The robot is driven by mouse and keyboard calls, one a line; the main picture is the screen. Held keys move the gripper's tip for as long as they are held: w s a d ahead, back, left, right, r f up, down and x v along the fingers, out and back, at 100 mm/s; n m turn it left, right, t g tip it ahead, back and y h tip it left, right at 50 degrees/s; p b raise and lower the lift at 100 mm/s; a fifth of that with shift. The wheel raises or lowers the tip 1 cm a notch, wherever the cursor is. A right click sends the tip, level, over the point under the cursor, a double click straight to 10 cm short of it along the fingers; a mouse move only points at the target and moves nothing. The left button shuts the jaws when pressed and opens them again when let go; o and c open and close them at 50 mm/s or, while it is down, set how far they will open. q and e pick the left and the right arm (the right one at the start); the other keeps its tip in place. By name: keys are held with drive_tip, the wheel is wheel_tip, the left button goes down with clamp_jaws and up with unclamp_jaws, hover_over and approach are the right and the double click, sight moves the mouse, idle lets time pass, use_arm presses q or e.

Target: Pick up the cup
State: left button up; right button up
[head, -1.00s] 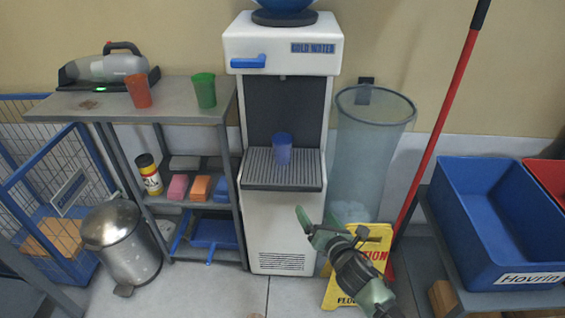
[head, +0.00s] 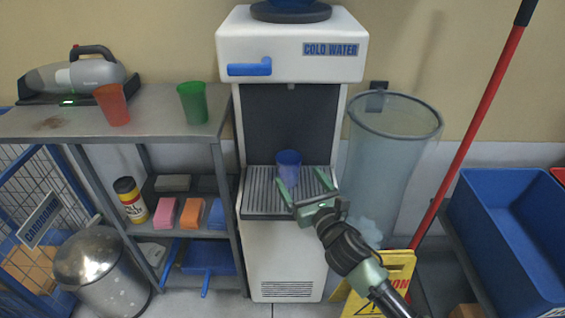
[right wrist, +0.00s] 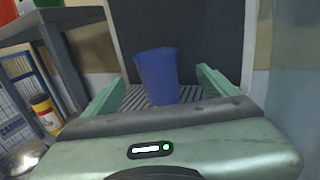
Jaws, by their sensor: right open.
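A blue cup (head: 288,166) stands upright on the grey drip tray (head: 260,203) of the water dispenser in the head view. My right gripper (head: 302,186) is open just in front of the cup, its green fingers pointing toward the dispenser. In the right wrist view the blue cup (right wrist: 158,75) stands upright beyond the gripper body, between the lines of the two spread fingers (right wrist: 160,88), nearer the left one. No contact between fingers and cup shows. A red cup (head: 112,104) and a green cup (head: 192,102) stand on the shelf top at left. My left gripper is not in view.
The dispenser (head: 290,45) has a blue lever (head: 249,69) above the tray. A clear bin (head: 392,165) and a red pole (head: 480,110) stand to the right. A grey shelf unit (head: 60,122) stands close at left. A yellow sign (head: 390,270) stands below my right arm.

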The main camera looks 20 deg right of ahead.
sight(285, 156)
drive_tip(key=shift+w+a+r, duration=0.1)
drive_tip(key=shift+w+r, duration=0.05)
drive_tip(key=shift+w, duration=0.6)
drive_tip(key=shift+w+a+b, duration=0.2)
drive_tip(key=shift+w+b, duration=0.1)
drive_tip(key=shift+w, duration=1.1)
drive_tip(key=shift+w+a+b, duration=0.2)
drive_tip(key=shift+w+b, duration=0.05)
drive_tip(key=shift+w, duration=1.1)
drive_tip(key=c, duration=1.8)
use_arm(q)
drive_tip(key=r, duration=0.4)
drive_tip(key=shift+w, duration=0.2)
use_arm(e)
drive_tip(key=shift+o, duration=0.2)
drive_tip(key=shift+r, duration=0.1)
